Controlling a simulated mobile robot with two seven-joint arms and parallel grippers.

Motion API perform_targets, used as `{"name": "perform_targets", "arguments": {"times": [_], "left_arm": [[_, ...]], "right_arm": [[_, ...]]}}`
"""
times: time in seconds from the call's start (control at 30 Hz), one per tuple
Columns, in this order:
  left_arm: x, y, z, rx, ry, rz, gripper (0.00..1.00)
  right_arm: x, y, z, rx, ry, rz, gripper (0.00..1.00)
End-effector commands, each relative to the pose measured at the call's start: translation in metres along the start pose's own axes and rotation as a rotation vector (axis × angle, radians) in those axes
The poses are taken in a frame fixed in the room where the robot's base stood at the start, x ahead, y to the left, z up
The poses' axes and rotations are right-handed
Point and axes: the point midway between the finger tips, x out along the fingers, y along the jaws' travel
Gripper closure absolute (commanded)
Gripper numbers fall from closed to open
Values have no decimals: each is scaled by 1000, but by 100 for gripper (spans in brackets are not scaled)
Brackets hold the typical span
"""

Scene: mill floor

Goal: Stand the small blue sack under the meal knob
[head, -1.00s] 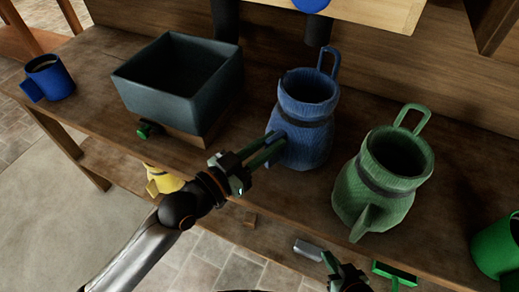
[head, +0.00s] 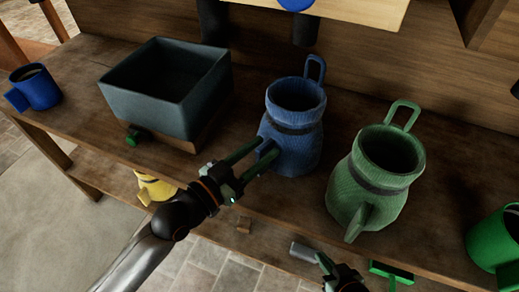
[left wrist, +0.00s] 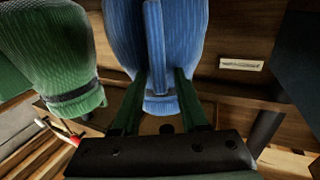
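The small blue sack (head: 292,135) stands upright on the bench, its loop at the back and a flat tab toward me. It stands below and in front of a dark spout (head: 304,30), with a blue round knob (head: 296,3) above, cut by the top edge. My left gripper (head: 268,150) is open, its fingers on either side of the tab. The left wrist view shows the sack's tab (left wrist: 155,45) between the fingers, with gaps beside it. My right gripper (head: 328,264) is low at the bottom edge; its opening cannot be made out.
A green sack (head: 370,185) stands close to the right of the blue one. A dark square bin (head: 170,95) with a green knob (head: 132,137) is to the left. A blue mug (head: 36,88) and a green mug (head: 493,240) stand at the ends. A yellow object (head: 153,187) is below the bench.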

Motion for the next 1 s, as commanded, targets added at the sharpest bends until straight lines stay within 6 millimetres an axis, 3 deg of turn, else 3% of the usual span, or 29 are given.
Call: {"name": "perform_targets", "arguments": {"times": [0.1,0.47,1.0], "left_arm": [[0,0,0,0,0,0,46],[-9,0,2,1,-4,-1,46],[-103,1,1,1,-5,3,46]], "right_arm": [[0,1,0,0,1,2,100],[0,1,0,-1,1,3,100],[2,-2,2,-1,-3,-4,100]]}}
